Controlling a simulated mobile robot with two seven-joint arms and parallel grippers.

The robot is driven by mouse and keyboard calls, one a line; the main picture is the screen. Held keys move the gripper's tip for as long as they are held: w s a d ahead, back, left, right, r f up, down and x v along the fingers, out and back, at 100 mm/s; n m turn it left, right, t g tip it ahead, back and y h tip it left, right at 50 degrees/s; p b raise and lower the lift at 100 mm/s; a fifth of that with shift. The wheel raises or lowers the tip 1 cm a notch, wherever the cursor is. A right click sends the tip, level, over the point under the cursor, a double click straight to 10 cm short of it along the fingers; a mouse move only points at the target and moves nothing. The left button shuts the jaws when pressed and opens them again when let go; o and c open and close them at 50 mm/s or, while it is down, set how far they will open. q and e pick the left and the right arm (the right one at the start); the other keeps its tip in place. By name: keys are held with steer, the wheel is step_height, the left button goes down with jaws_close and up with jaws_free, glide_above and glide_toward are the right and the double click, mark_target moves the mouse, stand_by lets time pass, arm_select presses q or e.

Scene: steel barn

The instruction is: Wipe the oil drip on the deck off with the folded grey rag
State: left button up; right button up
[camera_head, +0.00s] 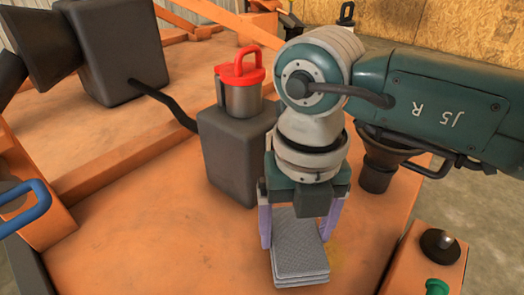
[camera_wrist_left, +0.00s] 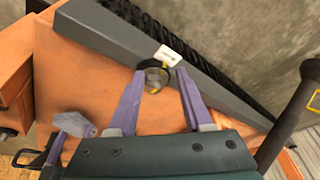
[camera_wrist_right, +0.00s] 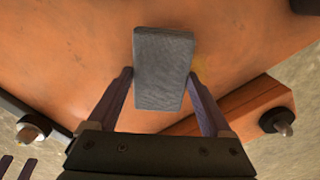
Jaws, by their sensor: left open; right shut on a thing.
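The folded grey rag (camera_head: 300,252) is a small layered stack between the purple fingers of my right gripper (camera_head: 298,232), at the orange deck (camera_head: 160,240). My right gripper is shut on it; the rag also shows in the right wrist view (camera_wrist_right: 163,70). I cannot tell whether its underside touches the deck. A faint yellowish stain, likely the oil drip (camera_head: 334,252), shows just right of the rag; the rag may cover part of it. My left gripper (camera_wrist_left: 160,74) is open, with nothing held, in the left wrist view.
A dark grey box (camera_head: 228,155) with a red-handled metal canister (camera_head: 241,95) stands behind the rag. An orange block with a black knob (camera_head: 440,245) and green button (camera_head: 437,287) is at right. A blue handle (camera_head: 25,208) is at left. The front-left deck is clear.

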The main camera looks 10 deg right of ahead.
steer(key=shift+f+b, duration=0.6)
steer(key=shift+f, duration=0.2)
